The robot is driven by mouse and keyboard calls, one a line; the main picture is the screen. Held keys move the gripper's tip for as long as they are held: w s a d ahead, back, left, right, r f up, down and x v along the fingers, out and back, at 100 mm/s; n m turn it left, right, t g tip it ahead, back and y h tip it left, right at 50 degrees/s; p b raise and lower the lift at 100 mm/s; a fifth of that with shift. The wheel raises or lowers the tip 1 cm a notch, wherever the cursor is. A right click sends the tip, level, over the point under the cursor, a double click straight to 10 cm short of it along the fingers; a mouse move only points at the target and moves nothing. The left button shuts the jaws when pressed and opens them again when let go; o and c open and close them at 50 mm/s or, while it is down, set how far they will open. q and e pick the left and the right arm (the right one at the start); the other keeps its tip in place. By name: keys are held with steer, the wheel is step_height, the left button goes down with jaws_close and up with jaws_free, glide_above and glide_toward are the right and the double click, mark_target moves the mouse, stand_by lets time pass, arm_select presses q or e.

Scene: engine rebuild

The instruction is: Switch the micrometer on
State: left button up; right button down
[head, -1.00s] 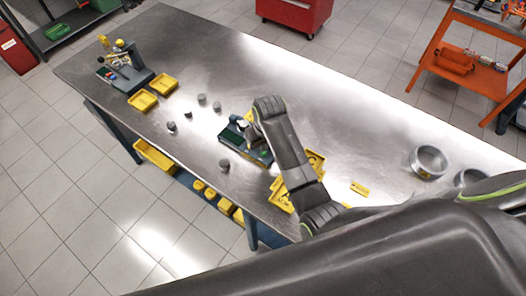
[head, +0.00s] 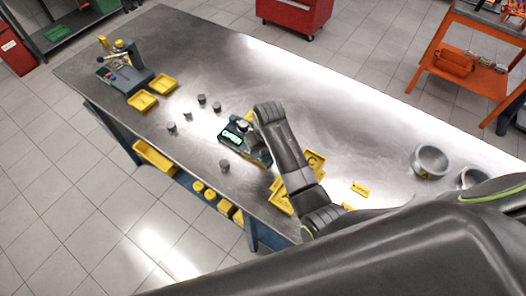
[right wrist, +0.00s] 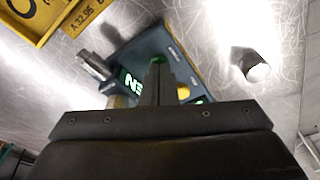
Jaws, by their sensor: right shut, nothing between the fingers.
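The micrometer (head: 257,157) is a dark blue-grey bench device near the middle of the table's front side. Its display (head: 233,137) glows bright green; part of it also shows in the right wrist view (right wrist: 131,83). In that view a green button (right wrist: 158,60) sits on the micrometer's top panel, with a yellow one (right wrist: 183,92) beside it. My right gripper (right wrist: 157,75) is shut and empty, its tips right at the green button. I cannot tell whether they touch it. My forearm hides part of the micrometer in the head view. My left gripper is not in view.
Several small grey cylinders (head: 224,165) stand left of the micrometer. Yellow trays (head: 142,101) and another device (head: 128,77) are at the far left. A labelled yellow tray (head: 281,199) lies close by on the right. Metal rings (head: 430,161) stand at the right.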

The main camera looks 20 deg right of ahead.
step_height(320, 180, up, 2)
steer(key=shift+r+p, duration=0.1)
steer(key=shift+p, duration=0.7)
step_height(320, 180, up, 2)
steer(key=shift+r, duration=0.55)
